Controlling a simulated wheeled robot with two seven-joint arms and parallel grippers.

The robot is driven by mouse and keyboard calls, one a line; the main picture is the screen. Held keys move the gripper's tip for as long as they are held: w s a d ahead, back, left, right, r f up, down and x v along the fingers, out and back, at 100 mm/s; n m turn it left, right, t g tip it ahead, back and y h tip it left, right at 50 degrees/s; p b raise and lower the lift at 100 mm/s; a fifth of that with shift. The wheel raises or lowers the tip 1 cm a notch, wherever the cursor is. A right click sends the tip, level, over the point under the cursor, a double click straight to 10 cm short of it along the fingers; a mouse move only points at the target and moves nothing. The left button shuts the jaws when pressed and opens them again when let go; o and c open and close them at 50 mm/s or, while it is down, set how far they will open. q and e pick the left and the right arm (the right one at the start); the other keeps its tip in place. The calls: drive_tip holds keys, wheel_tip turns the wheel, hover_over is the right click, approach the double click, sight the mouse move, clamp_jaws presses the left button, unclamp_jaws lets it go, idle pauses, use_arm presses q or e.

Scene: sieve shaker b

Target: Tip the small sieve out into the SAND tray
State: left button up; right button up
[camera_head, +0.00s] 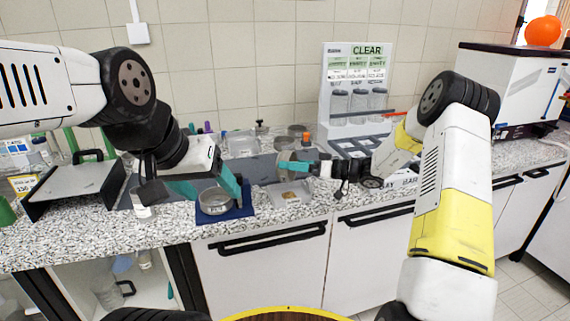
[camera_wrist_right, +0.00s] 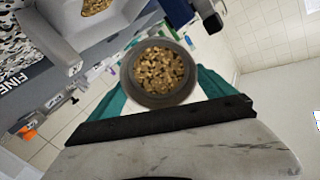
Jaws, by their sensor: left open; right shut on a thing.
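The small sieve (camera_wrist_right: 160,72) is a round grey cup with brown grains inside, seen in the right wrist view. My right gripper (camera_wrist_right: 162,88) is shut on it, with a teal finger at either side. In the head view, the sieve (camera_head: 285,166) is held by my right gripper (camera_head: 298,167) above a pale tray (camera_head: 291,198) with some grains in it. This tray also shows in the right wrist view (camera_wrist_right: 105,30). I cannot read a SAND label on it. My left gripper (camera_head: 206,188) is open around a metal pan (camera_head: 214,202) on a blue stand (camera_head: 239,213).
A grey flat-topped stand (camera_head: 75,184) is at the left of the counter. A clear tray (camera_head: 241,143) sits behind. A rack of jars marked CLEAR (camera_head: 356,100) stands at the back right. A white machine (camera_head: 505,85) stands at the far right.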

sight(292, 151)
drive_tip(key=h, duration=0.1)
drive_tip(key=r+h, duration=0.1)
drive_tip(key=g+h, duration=0.1)
drive_tip(key=h, duration=0.1)
drive_tip(key=shift+a+r, duration=0.15)
drive_tip(key=shift+r, duration=0.15)
drive_tip(key=g+h, duration=0.1)
drive_tip(key=h, duration=0.1)
drive_tip(key=r+g+h, duration=0.1)
drive_tip(key=h, duration=0.2)
drive_tip(key=g+h, duration=0.1)
drive_tip(key=h, duration=0.2)
drive_tip(key=r+h, duration=0.1)
drive_tip(key=h, duration=0.2)
drive_tip(key=shift+a+r+g, duration=0.1)
drive_tip(key=shift+g, duration=0.3)
drive_tip(key=shift+d+r+h, duration=0.2)
drive_tip(key=shift+d+h, duration=0.05)
drive_tip(key=shift+h, duration=0.55)
drive_tip(key=shift+g, duration=0.3)
